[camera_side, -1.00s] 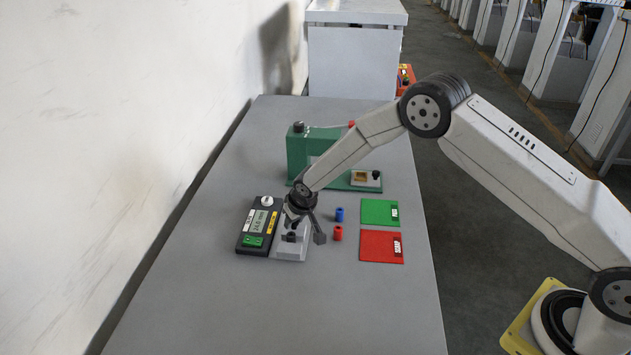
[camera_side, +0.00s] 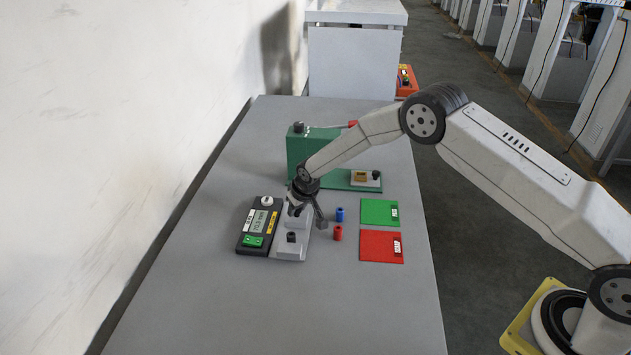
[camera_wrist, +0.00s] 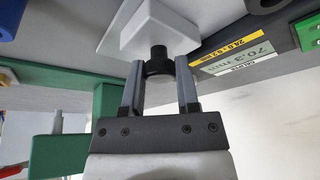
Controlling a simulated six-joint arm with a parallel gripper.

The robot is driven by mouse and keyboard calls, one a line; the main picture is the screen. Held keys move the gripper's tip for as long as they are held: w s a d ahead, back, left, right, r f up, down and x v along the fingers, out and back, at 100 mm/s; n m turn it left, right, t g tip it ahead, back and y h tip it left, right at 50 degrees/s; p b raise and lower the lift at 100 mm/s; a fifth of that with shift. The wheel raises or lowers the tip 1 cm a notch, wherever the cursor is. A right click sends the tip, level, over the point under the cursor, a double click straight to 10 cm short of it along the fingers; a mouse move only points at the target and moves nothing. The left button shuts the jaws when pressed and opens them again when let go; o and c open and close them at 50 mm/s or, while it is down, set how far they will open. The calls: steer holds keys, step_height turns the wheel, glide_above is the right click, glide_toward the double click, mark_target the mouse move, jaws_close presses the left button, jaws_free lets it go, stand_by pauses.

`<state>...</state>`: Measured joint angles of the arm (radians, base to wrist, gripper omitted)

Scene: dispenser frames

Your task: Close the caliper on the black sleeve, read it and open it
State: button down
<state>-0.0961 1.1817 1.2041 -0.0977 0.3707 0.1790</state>
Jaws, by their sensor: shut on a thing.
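The caliper is a dark unit (camera_side: 246,227) with a grey bed (camera_side: 291,254) beside it, on the table's left half. Its display reads about 70.3 mm in the wrist view (camera_wrist: 250,57). The black sleeve (camera_side: 291,237) stands upright on the bed. The pale sliding jaw (camera_side: 296,221) is behind the sleeve, apart from it; its block also shows in the wrist view (camera_wrist: 165,22). My gripper (camera_side: 306,218) is shut on the black knob (camera_wrist: 157,62) of the sliding jaw, which sits between the fingers in the wrist view.
A blue sleeve (camera_side: 339,214) and a red sleeve (camera_side: 337,233) stand to the right of the caliper. A green mat (camera_side: 375,211) and a red mat (camera_side: 375,247) lie farther right. A green fixture (camera_side: 300,155) stands behind. The table's front is clear.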

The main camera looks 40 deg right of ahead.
mark_target(305, 221)
steer(key=shift+w+d+r, duration=0.1)
steer(key=shift+w+d, duration=0.1)
steer(key=shift+d, duration=0.05)
steer(key=shift+c, duration=1.7)
jaws_free()
steer(key=shift+s+a, duration=0.1)
steer(key=shift+r, duration=0.15)
steer(key=v, duration=0.7)
steer(key=shift+r, duration=0.15)
steer(key=shift+s, duration=0.15)
